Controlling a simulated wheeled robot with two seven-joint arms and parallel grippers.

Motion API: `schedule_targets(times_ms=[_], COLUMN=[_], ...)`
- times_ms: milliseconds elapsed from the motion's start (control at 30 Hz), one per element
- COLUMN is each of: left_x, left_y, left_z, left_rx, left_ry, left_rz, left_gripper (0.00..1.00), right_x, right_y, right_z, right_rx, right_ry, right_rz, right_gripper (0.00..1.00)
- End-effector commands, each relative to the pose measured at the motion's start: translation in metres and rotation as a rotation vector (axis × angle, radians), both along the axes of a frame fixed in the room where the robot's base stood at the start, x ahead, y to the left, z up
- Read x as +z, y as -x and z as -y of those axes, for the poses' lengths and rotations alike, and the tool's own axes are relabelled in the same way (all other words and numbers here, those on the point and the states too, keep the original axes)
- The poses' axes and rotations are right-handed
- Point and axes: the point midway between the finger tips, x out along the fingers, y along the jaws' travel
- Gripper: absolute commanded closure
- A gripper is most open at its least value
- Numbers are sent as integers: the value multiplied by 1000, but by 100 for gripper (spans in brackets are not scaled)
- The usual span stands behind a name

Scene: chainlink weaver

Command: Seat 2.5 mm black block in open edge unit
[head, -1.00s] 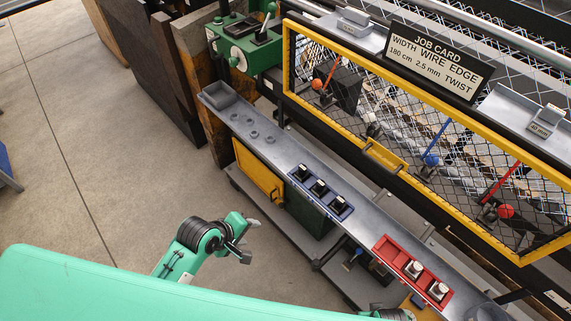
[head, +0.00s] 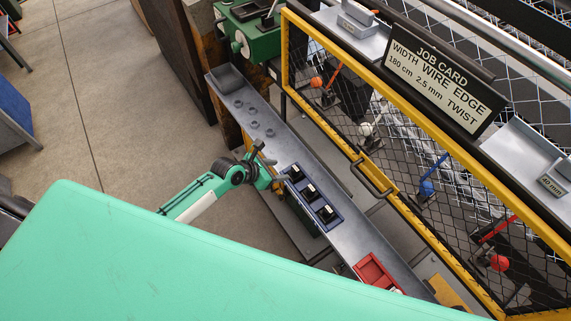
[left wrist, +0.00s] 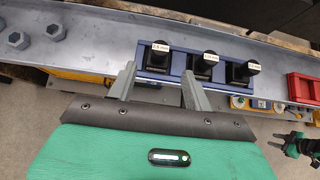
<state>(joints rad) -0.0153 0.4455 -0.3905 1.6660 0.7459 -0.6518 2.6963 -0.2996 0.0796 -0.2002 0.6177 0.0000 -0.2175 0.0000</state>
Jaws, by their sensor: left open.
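Three black blocks with pale labels stand in a row in a blue tray (head: 337,222) on the grey rail. In the left wrist view the leftmost block (left wrist: 158,60) has a label that seems to read 2.5 mm; the middle block (left wrist: 207,66) and right block (left wrist: 242,72) have labels too small to read surely. My left gripper (head: 272,164) is open beside the tray's near left end. In the left wrist view its fingers (left wrist: 157,88) point towards the leftmost block, with nothing held. My right gripper (left wrist: 286,142) seems to show at the right edge. I cannot make out the open edge unit.
A yellow-framed mesh guard (head: 398,200) with a handle runs behind the rail; ball-topped levers show through it. A job card (head: 438,80) reads 180 cm, 2.5 mm, twist. A red tray (head: 374,270) sits right of the blue one. Several bolts (head: 254,124) lie left.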

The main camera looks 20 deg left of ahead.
Motion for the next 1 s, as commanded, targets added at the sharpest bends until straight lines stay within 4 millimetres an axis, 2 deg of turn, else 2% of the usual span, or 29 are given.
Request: schedule_targets(times_ms=[433, 700, 1000], left_x=[-37, -60, -64], left_y=[-29, -54, -60], left_z=[23, 43, 47], left_rx=[-3, -1, -3], left_ry=[-2, 0, -3], left_rz=[3, 0, 1], left_gripper=[49, 49, 49], right_x=[-61, -66, -67], right_y=[-1, 1, 0], right_z=[0, -2, -2], right_rx=[0, -1, -1], right_ry=[1, -2, -2], right_rz=[0, -2, 0], right_gripper=[64, 64, 64])
